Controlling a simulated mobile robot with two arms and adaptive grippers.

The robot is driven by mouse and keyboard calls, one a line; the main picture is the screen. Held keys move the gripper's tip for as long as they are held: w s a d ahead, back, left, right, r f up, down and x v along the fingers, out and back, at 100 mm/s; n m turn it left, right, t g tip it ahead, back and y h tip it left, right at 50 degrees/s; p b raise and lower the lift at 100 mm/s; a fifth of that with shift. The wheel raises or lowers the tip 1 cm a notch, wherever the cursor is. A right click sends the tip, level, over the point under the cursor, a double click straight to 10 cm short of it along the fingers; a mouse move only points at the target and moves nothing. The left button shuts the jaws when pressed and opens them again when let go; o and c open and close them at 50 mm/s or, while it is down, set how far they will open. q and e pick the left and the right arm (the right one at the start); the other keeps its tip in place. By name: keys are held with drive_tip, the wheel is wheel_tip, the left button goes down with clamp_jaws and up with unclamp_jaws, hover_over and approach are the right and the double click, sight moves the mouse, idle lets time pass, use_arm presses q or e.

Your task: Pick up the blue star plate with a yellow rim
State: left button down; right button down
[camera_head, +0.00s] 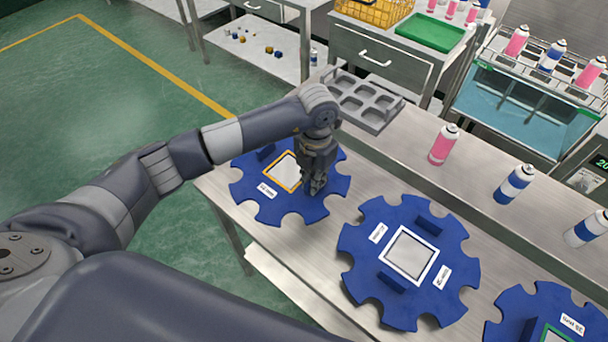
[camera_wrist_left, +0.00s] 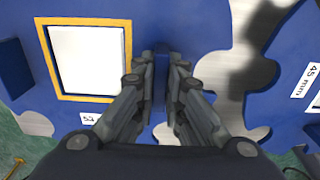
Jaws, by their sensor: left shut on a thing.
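The blue star plate with a yellow rim (camera_head: 249,187) lies on the steel table at its left end. Its yellow-framed white square also shows in the left wrist view (camera_wrist_left: 92,60). My left gripper (camera_head: 316,188) is over the plate's right side and shut on one of its raised blue tabs, with the fingers on either side of the tab in the left wrist view (camera_wrist_left: 160,85). The plate's other tab (camera_head: 265,152) is free. My right gripper is not in view.
A blue star plate with a white rim (camera_head: 372,238) lies close to the right, and one with a green rim (camera_head: 505,327) lies further right. A grey tray with pockets (camera_head: 369,119) and several spray cans, including a pink one (camera_head: 443,145), stand behind. Green floor is at left.

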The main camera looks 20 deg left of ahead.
use_arm(q)
drive_tip(key=shift+w+r, duration=0.1)
drive_tip(key=shift+r, duration=0.5)
drive_tip(key=shift+s+r+b, duration=0.15)
drive_tip(key=shift+r+b, duration=0.25)
drive_tip(key=shift+r, duration=0.15)
drive_tip(key=shift+s+r+b, duration=0.15)
drive_tip(key=shift+r+b, duration=0.25)
drive_tip(key=shift+r, duration=0.15)
drive_tip(key=s+r+b, duration=0.1)
drive_tip(key=s+b, duration=0.2)
drive_tip(key=s, duration=1.2)
drive_tip(key=shift+s+d+r, duration=0.15)
drive_tip(key=shift+s+r, duration=0.15)
drive_tip(key=w+a+r+m, duration=0.1)
drive_tip(key=a+r+m, duration=0.1)
drive_tip(key=m, duration=1.4)
drive_tip(key=a+r+m, duration=0.2)
drive_tip(key=r+m, duration=0.1)
drive_tip(key=m, duration=1.3)
drive_tip(key=shift+w+a, duration=0.2)
drive_tip(key=shift+w, duration=0.2)
